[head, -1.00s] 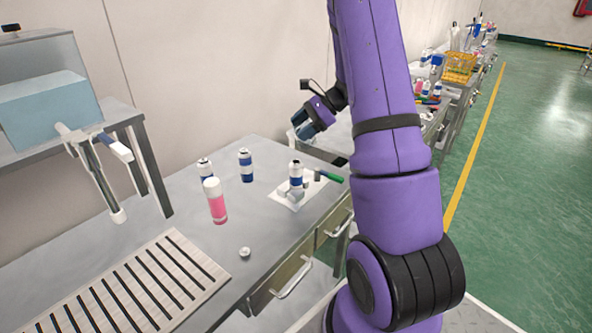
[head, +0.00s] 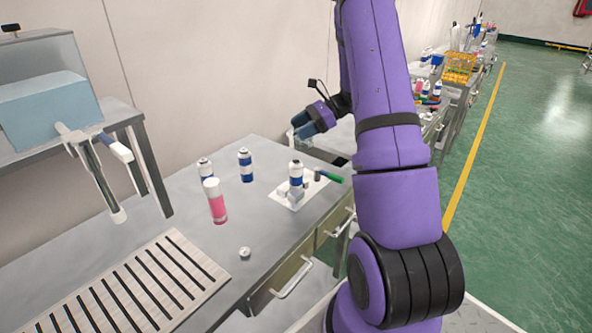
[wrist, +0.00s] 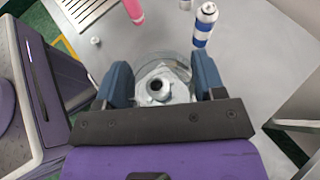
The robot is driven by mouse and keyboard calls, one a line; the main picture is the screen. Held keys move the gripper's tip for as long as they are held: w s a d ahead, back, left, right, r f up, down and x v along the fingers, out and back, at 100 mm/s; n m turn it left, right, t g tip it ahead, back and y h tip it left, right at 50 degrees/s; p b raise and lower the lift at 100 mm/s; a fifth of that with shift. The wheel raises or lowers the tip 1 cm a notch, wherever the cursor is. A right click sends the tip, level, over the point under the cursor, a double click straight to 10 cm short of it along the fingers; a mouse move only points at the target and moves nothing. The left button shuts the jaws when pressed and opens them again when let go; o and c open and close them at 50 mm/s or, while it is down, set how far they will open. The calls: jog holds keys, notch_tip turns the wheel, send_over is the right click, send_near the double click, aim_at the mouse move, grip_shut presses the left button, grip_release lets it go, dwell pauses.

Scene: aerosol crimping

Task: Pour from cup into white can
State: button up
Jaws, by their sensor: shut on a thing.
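My gripper (head: 303,128) is raised over the back right of the bench. In the wrist view its two blue fingers (wrist: 162,82) are shut on a clear cup (wrist: 172,60), whose rim shows between them. The cup's tilt and contents are hard to tell. A white can with a blue band (head: 296,175) stands upright on a white sheet (head: 283,202). In the wrist view a white can with a dark round opening (wrist: 157,88) shows between the fingers, seen beyond or through the cup. The gap between cup and can is unclear.
Two similar cans (head: 205,170) (head: 245,165) and a pink can with white top (head: 216,203) stand to the left. A green-handled tool (head: 328,176) lies by the sheet. A small cap (head: 245,253) and slotted board (head: 130,290) are nearer; a crimping machine (head: 95,160) stands left.

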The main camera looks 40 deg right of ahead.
notch_tip(320, 180, up, 5)
jog(key=shift+f, duration=0.1)
dwell(0.6)
jog(key=shift+s, duration=0.1)
dwell(0.4)
